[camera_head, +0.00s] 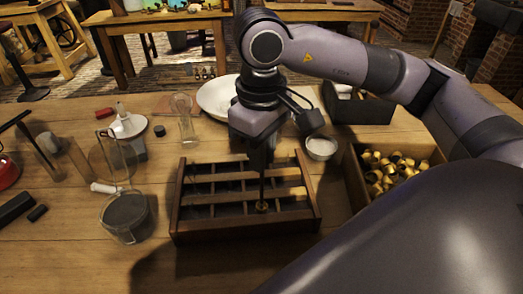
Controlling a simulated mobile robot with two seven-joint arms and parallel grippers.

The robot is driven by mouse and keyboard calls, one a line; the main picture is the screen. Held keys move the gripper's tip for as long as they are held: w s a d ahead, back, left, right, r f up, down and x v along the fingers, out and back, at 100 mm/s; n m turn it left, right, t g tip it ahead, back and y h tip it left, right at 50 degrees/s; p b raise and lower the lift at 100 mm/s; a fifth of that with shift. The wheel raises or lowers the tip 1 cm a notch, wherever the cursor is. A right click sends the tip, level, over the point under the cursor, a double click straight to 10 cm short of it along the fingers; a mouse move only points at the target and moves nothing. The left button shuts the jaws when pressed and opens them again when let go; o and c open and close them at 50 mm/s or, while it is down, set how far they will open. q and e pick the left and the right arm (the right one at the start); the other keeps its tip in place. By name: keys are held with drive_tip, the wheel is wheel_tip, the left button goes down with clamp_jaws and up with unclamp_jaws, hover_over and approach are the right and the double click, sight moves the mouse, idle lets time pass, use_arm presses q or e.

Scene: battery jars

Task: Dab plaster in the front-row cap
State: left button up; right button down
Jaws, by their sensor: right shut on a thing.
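A wooden rack (245,229) with several compartments stands mid-table. A brass cap (262,206) shows in its front row, right of the middle. My right gripper (261,160) points down over the rack and is shut on a thin dark rod (262,188). The rod hangs upright, and its lower end is at the cap; whether it touches the cap or plaster is on it I cannot tell. A small round bowl with a pale filling (321,147), perhaps plaster, stands behind the rack to the right. My left gripper is not in view.
A wooden box (362,187) of brass caps stands right of the rack, partly behind my arm. A glass vessel (126,217) stands to the left. Behind are a white dish (214,97), a glass bottle (186,122) and a black tray (359,110).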

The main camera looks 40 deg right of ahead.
drive_tip(key=shift+f+b, duration=0.25)
drive_tip(key=shift+b, duration=0.05)
drive_tip(key=shift+r, duration=0.15)
idle(1.1)
drive_tip(key=shift+r+p, duration=2.05)
drive_tip(key=shift+r, duration=1.65)
